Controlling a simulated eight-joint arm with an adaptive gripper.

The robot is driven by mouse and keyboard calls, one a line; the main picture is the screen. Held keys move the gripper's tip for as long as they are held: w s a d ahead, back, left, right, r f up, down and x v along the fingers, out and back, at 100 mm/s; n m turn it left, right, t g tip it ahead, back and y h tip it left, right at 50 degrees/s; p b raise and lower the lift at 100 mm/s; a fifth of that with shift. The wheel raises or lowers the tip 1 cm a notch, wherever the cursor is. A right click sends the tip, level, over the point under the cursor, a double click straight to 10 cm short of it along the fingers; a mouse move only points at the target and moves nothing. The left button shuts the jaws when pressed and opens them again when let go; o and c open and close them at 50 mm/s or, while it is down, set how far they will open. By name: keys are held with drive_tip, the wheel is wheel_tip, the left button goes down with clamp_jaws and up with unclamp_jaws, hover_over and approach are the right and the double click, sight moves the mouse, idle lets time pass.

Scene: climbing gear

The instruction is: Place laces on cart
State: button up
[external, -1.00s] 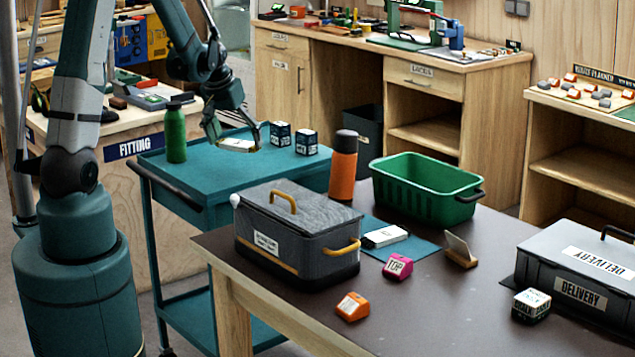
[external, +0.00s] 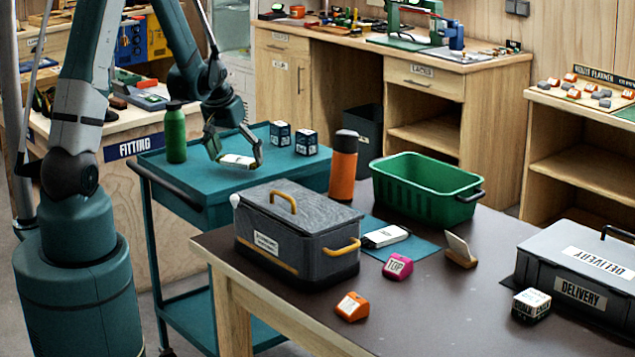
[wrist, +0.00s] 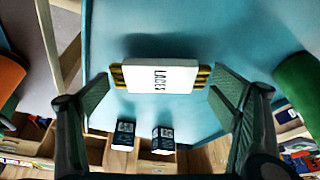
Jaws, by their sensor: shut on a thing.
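The laces (wrist: 160,76) are a white pack labelled LACES with yellow-brown cord ends, also in the external view (external: 238,161). They are at the teal cart's top (external: 185,190); I cannot tell for sure whether they touch it. My gripper (external: 236,160) points down over the cart, its two fingers at either end of the pack. In the wrist view my gripper (wrist: 160,92) straddles the pack; the fingers look wide apart, near its cord ends.
On the cart stand a green bottle (external: 175,133) at left and two dark boxes (external: 280,134) (external: 306,142) behind right. An orange bottle (external: 343,168), a grey lidded box (external: 290,235) and a green basket (external: 425,190) stand on the nearby table.

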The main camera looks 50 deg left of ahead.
drive_tip(key=shift+f, duration=1.15)
drive_tip(key=shift+f+b, duration=0.2)
drive_tip(key=shift+b, duration=0.1)
drive_tip(key=o, duration=0.7)
drive_tip(key=shift+r, duration=0.2)
drive_tip(key=shift+p+v, duration=1.05)
drive_tip(key=shift+v, duration=4.95)
drive_tip(key=shift+s, duration=0.1)
